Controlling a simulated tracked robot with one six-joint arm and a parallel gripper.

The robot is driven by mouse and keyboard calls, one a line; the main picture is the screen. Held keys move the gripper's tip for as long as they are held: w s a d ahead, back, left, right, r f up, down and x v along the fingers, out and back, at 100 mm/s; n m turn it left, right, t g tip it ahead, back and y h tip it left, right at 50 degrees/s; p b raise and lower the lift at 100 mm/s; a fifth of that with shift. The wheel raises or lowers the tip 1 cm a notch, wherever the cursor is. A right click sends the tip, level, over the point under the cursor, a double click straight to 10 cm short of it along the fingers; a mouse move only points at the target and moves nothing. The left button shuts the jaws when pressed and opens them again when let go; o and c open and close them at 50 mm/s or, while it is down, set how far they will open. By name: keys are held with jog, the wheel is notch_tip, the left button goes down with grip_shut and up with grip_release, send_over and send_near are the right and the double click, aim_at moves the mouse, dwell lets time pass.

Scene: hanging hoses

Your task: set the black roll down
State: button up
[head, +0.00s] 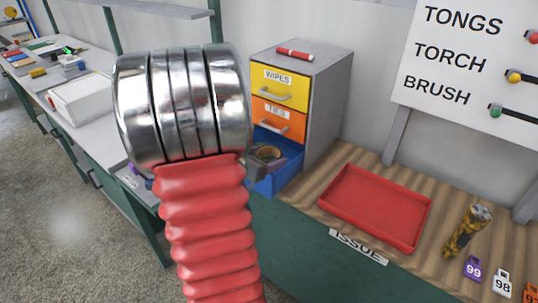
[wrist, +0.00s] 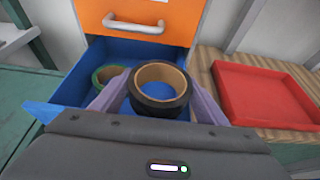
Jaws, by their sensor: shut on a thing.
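The black roll (wrist: 158,105), a ring of black tape on a tan cardboard core, is between the two pale fingers of my gripper (wrist: 160,90) in the wrist view. My gripper is shut on it. The roll shows over the open blue drawer (wrist: 70,85), towards its right side; I cannot tell whether it touches the drawer floor. In the head view the drawer (head: 284,165) is partly hidden, and only a small part of the roll and gripper shows.
A green roll (wrist: 102,75) lies in the drawer, left of the black roll. The orange drawer (head: 279,120) and yellow drawer (head: 281,88) above are shut. A red tray (head: 375,207), empty, lies on the wooden counter to the right.

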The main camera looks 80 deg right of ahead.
jog(key=shift+f, duration=0.2)
jog(key=o, duration=1.1)
jog(key=shift+w+a+r, duration=0.1)
jog(key=shift+r, duration=0.35)
jog(key=v, duration=1.1)
jog(key=shift+a, duration=0.3)
jog(key=shift+w, duration=0.15)
